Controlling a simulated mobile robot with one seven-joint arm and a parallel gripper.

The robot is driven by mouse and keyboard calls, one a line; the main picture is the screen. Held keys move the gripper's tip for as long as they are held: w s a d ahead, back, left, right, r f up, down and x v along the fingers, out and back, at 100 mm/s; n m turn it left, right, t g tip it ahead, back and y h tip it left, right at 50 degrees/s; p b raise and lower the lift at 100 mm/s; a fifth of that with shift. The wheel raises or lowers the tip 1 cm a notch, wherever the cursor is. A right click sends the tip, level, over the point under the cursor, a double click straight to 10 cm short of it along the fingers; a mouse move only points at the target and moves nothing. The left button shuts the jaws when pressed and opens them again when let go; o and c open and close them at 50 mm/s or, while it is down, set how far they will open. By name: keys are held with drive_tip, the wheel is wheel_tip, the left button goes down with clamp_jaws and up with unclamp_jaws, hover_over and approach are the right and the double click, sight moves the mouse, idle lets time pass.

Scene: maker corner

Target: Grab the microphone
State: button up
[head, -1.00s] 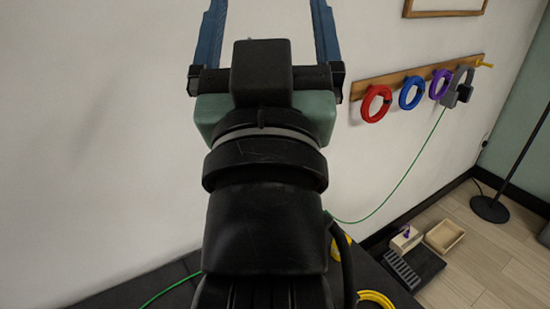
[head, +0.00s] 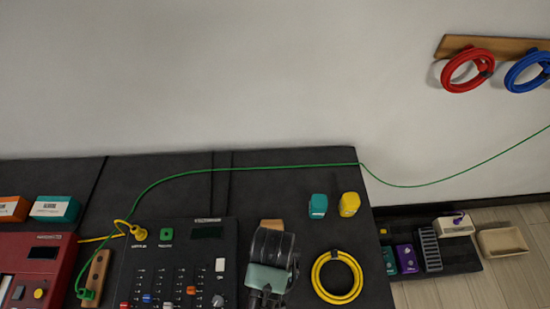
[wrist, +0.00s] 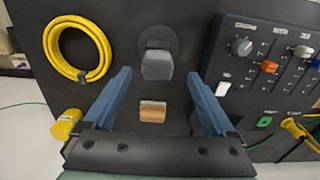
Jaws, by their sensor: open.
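The microphone (wrist: 157,67) has a grey head over a round black base and stands on the dark table. In the wrist view it appears in the gap between the fingertips of my gripper (wrist: 160,73). My gripper is open, with its two blue fingers spread and nothing held. I cannot tell how far the fingertips are from the microphone. In the head view the teal body of my gripper (head: 266,278) hangs over the table between the mixer and the yellow coil. It appears to hide the microphone there.
A tan block (wrist: 153,111) lies close by on the table. A yellow cable coil (head: 337,277) lies to the right and a mixer (head: 180,262) to the left. Teal (head: 318,206) and yellow (head: 349,204) boxes stand behind. A green cable (head: 250,168) runs along the back.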

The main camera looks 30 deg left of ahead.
wheel_tip(320, 180, down, 3)
drive_tip(key=shift+r, duration=0.1)
drive_tip(key=shift+d+f, duration=0.15)
drive_tip(key=shift+f, duration=1.15)
drive_tip(key=shift+d+f, duration=0.1)
drive_tip(key=shift+f, duration=1.2)
drive_tip(key=shift+r, duration=0.1)
clamp_jaws()
